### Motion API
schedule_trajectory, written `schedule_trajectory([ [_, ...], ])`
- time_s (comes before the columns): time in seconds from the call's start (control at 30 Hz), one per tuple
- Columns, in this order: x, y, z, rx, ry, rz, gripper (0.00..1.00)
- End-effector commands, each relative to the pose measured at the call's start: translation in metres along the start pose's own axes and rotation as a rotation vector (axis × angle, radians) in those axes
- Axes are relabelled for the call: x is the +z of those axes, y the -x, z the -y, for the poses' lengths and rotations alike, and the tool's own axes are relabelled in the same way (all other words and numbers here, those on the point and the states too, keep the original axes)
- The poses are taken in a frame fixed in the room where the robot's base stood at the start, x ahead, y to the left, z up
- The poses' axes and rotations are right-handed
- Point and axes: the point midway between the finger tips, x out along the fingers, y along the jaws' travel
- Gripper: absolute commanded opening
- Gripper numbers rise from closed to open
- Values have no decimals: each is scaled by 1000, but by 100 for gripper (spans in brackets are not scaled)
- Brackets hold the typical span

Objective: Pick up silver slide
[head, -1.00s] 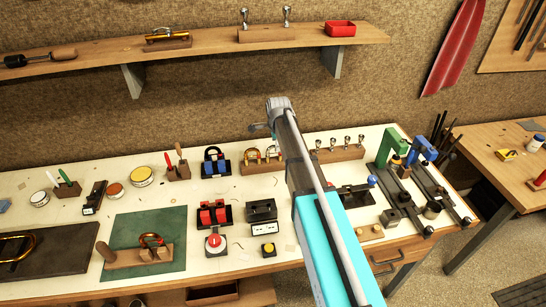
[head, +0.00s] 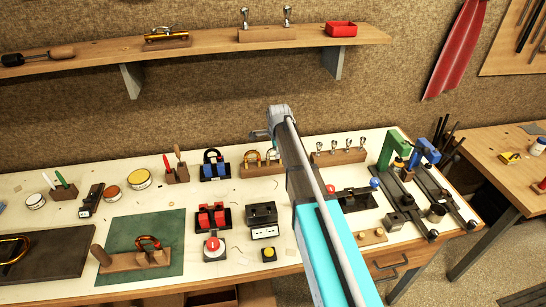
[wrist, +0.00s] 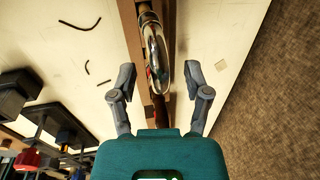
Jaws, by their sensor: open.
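In the wrist view a shiny silver slide (wrist: 159,55), a curved U shape, stands in a long wooden rack (wrist: 130,20) on the pale bench. My gripper (wrist: 162,76) is open, with one finger on each side of the rack and the near end of the silver slide between them. Neither finger visibly touches it. In the head view the wooden rack (head: 256,171) shows brass-coloured slides at its left part.
In the wrist view, dark fixtures (wrist: 50,120) with a red knob stand at lower left, and the bench edge runs along the right. In the head view a blue-and-black holder (head: 214,170) is left of the rack, and another wooden rack (head: 338,157) is to its right.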

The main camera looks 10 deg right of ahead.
Motion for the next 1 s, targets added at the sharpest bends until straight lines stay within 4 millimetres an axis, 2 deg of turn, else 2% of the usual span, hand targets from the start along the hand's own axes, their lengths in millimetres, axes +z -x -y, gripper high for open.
schedule_trajectory([
  [0.07, 0, 0, 0, 0, 0, 0, 62],
  [0.4, 0, 0, 0, 0, -1, 0, 1],
  [1.0, -1, 3, 1, 0, -1, -1, 0],
])
